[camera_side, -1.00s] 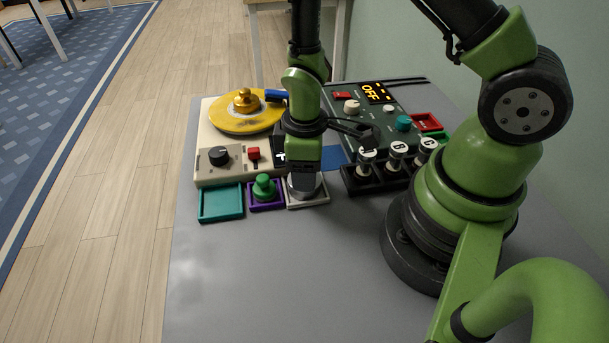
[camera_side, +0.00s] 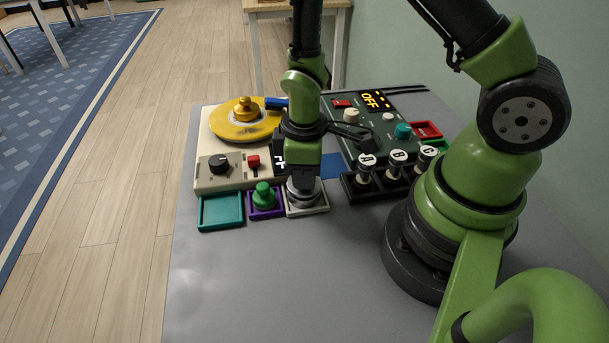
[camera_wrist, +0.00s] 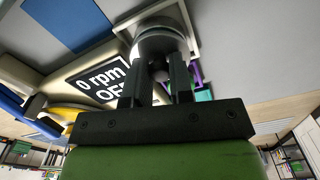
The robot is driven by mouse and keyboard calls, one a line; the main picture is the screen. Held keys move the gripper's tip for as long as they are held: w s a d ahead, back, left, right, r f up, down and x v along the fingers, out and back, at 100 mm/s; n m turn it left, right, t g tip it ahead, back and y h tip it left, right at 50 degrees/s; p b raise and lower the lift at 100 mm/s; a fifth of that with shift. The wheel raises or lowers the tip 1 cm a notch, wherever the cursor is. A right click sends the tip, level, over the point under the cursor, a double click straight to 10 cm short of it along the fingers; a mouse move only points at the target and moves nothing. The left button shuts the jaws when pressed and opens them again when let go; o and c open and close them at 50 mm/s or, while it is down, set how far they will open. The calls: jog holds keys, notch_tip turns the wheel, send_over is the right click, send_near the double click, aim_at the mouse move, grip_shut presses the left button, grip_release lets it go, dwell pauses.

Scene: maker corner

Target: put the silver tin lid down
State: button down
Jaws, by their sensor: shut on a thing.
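The silver tin lid (camera_side: 303,193) is a round metal disc, low at the white square tray (camera_side: 320,208) at the front of the machine. In the wrist view the lid (camera_wrist: 160,38) lies level with the tray rim (camera_wrist: 192,12), and its small knob (camera_wrist: 160,73) is between my fingers. My gripper (camera_wrist: 166,82) is shut on this knob and points down from above. I cannot tell whether the lid touches the tray floor.
Left of the white tray are a purple tray with a green knobbed piece (camera_side: 263,196) and an empty teal tray (camera_side: 221,210). A yellow disc (camera_side: 243,122) is on the cream machine behind. Black-and-white knobs (camera_side: 366,166) stand close on the right. The front table (camera_side: 270,285) is clear.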

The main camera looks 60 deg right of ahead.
notch_tip(320, 180, up, 8)
jog(key=shift+d+r, duration=0.2)
jog(key=shift+r, duration=0.05)
jog(key=d+f, duration=0.2)
jog(key=d, duration=0.7)
send_over(329, 166)
notch_tip(329, 166, down, 5)
jog(key=shift+f, duration=2.45)
jog(key=c, duration=1)
grip_release()
jog(key=shift+f, duration=0.1)
